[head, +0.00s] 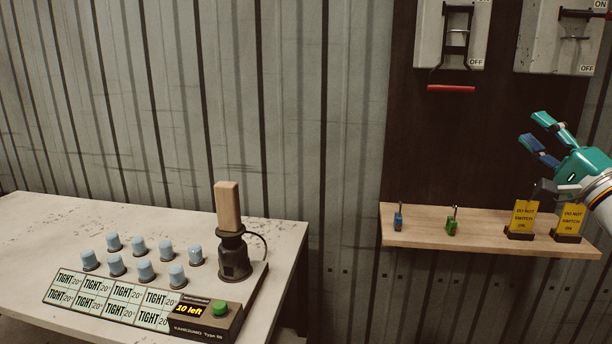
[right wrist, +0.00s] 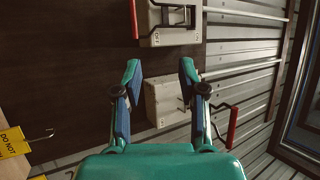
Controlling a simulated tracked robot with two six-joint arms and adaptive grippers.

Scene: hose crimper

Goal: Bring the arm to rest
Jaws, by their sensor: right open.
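My right gripper (head: 531,129) is at the right edge of the head view, above the right end of a wooden shelf (head: 488,235). Its fingers are apart and empty. In the right wrist view the same gripper (right wrist: 160,68) has its two fingers spread with nothing between them. A switch box (right wrist: 166,103) with a red handle shows behind the fingers; I cannot tell the distance. My left gripper is not in view.
Two yellow DO NOT SWITCH ON signs (head: 525,215) (head: 568,222), a blue padlock (head: 398,222) and a green padlock (head: 451,227) are on the shelf. Switch boxes (head: 424,42) (head: 537,47) hang above. A table (head: 40,225) with a crimper (head: 233,258) stands left.

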